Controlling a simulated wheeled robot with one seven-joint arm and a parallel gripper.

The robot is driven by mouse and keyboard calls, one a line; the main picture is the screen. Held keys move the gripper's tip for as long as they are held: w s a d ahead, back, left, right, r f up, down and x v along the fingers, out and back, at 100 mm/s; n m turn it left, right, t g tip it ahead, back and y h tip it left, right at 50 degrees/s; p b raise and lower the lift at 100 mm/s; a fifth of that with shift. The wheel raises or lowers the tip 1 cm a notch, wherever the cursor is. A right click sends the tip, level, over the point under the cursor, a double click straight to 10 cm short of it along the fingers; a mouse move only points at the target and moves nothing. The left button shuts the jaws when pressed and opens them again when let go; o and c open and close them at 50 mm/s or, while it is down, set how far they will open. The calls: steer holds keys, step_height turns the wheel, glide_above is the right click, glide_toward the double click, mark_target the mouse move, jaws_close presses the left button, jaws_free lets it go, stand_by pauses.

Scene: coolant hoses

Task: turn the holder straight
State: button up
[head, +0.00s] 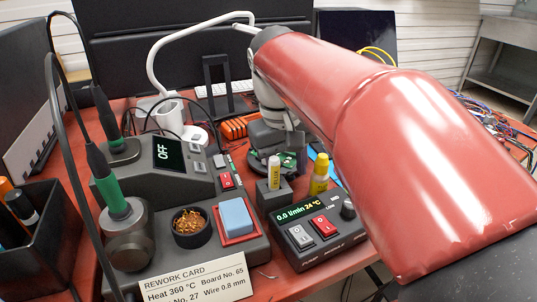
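What seems to be the holder (257,161) is a low dark stand with a green board (289,159) on it, behind the yellow-capped bottles. My red arm crosses from the lower right and bends down above it. My gripper (297,143) is at or just above the board, but its fingers blend with the dark parts there. I cannot tell whether it touches the holder or whether it is open. The holder's angle is mostly hidden by my arm, the gripper and the bottles.
Two bottles (319,174) (274,173) stand close in front of the holder. A control box (318,237) reads 0.0 l/min, 24 °C. The soldering station (168,152) reads OFF. An iron (111,185), blue sponge (236,216) and rework card (195,278) fill the left front.

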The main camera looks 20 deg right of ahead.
step_height(320, 180, up, 8)
steer(key=a+p, duration=0.1)
stand_by(0.4)
steer(key=shift+f, duration=0.1)
